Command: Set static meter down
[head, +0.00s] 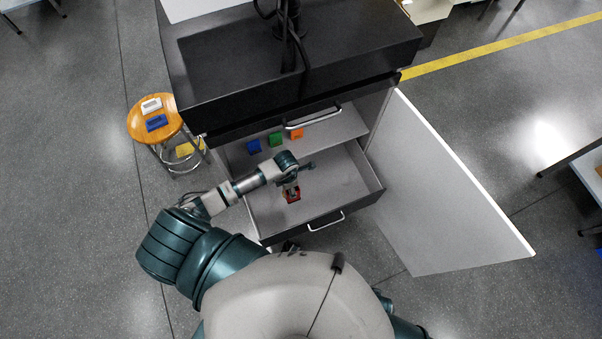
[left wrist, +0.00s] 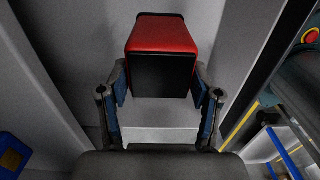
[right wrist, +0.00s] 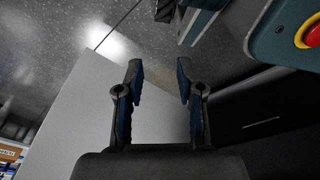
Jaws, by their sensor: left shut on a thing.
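A red and black block-shaped device, which I take to be the static meter (head: 293,197), is over or in the open drawer (head: 337,208). In the left wrist view the meter (left wrist: 163,38) shows a red top and a dark end towards me. My left gripper (head: 291,187) is shut on it, with one finger at each side in the left wrist view (left wrist: 160,85). I cannot tell whether the meter touches the drawer floor. My right gripper (right wrist: 160,75) is open and empty in the right wrist view, and hidden in the head view.
Blue (head: 254,146), green (head: 276,139) and orange (head: 297,134) blocks sit on the shelf behind the drawer. A cabinet door (head: 450,200) stands open at right. A stool (head: 140,122) with white and blue items stands at left. The drawer floor has free room.

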